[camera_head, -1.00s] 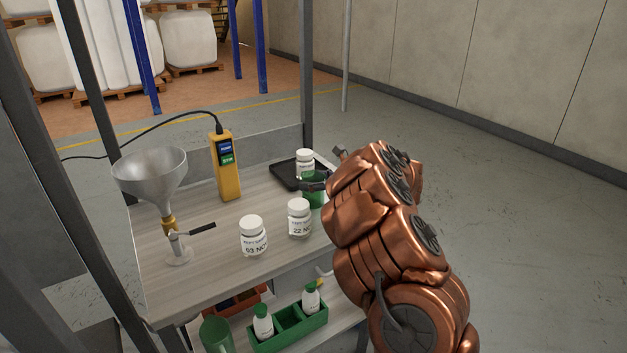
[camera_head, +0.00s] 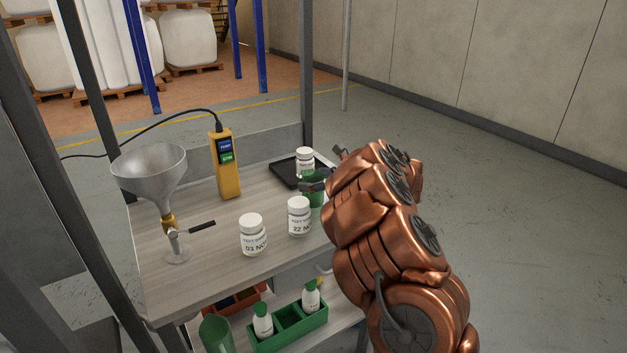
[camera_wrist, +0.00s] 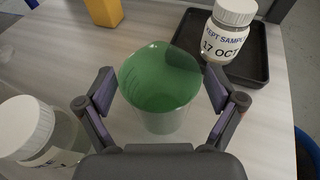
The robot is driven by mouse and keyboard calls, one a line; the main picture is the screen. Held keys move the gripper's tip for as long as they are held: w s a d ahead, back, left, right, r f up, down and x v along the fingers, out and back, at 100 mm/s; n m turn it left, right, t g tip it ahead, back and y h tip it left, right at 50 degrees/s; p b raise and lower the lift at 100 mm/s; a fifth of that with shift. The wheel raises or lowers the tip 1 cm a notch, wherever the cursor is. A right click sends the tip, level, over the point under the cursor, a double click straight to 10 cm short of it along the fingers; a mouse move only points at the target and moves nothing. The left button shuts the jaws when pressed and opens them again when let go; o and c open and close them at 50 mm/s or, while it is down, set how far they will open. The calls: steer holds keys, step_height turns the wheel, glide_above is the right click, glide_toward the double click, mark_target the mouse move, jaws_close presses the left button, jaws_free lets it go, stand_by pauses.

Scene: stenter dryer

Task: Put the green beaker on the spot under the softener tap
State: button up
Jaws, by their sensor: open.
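The green beaker (camera_wrist: 160,88) stands upright on the upper shelf, between the two open fingers of my gripper (camera_wrist: 161,95) in the wrist view. A gap shows on each side of it. In the head view the green beaker (camera_head: 315,190) is partly hidden by my gripper (camera_head: 325,170) and arm. The tap (camera_head: 172,226), with a brass body and black lever, sits under a grey metal funnel (camera_head: 150,172) at the left of the shelf. A pale round spot (camera_head: 177,257) lies on the shelf below the tap.
Two white-capped jars, one left (camera_head: 253,236) and one right (camera_head: 299,217), stand between the tap and the beaker. A third jar (camera_wrist: 226,30) stands on a black tray (camera_wrist: 252,62) behind the beaker. A yellow device (camera_head: 226,165) stands at the back. Frame posts border the shelf.

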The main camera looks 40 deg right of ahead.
steer(key=shift+r, duration=0.15)
steer(key=shift+r+p, duration=0.1)
steer(key=shift+p, duration=0.2)
steer(key=b+v, duration=0.2)
steer(key=v, duration=1)
